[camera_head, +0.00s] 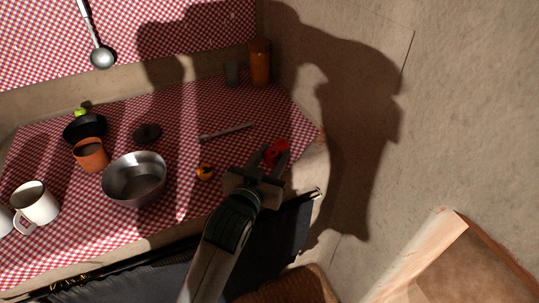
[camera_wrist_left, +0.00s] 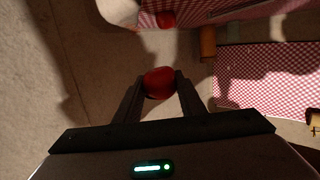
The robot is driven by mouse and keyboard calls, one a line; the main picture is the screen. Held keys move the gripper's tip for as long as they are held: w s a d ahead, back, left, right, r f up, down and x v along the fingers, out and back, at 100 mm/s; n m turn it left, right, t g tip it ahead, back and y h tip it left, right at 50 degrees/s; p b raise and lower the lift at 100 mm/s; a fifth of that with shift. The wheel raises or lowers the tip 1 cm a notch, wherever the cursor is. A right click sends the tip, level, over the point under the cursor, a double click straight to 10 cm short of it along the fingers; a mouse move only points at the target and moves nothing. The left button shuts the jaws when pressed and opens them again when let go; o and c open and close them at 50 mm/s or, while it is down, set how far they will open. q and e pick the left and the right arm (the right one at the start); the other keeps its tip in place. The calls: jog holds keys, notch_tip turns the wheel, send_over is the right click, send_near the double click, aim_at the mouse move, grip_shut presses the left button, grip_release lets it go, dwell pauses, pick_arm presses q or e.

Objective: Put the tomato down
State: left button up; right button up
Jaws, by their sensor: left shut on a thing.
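My left gripper (camera_head: 270,158) is shut on a red tomato (camera_wrist_left: 159,82), which sits between the fingertips in the left wrist view. In the head view, red (camera_head: 276,148) shows at the fingertips, over the right end of the checkered counter (camera_head: 235,155). The fingers partly cover it. How high the tomato is above the cloth I cannot tell. A second red round thing (camera_wrist_left: 166,19) lies on checkered cloth at the top of the wrist view. My right gripper is not in view.
A metal bowl (camera_head: 135,180), an orange cup (camera_head: 91,155), a white mug (camera_head: 36,203) and a dark pan (camera_head: 85,127) stand left. A small orange thing (camera_head: 205,172) lies near the gripper. A rod (camera_head: 226,132) and an orange jar (camera_head: 260,63) are farther back. Cloth between them is clear.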

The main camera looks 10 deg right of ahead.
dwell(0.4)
pick_arm(q)
jog(key=shift+a, duration=0.15)
jog(key=s+a+r+n+t+y, duration=0.1)
jog(key=s+a+n+y, duration=0.1)
jog(key=a, duration=1.1)
jog(key=s+a+r+n+y, duration=0.1)
jog(key=a+y, duration=0.4)
jog(key=a, duration=0.8)
jog(key=shift+s+a+r+n+t, duration=0.25)
jog(key=shift+s+a+n+t, duration=0.15)
jog(key=shift+s+n, duration=0.6)
jog(key=shift+w+d, duration=0.1)
jog(key=shift+w, duration=0.1)
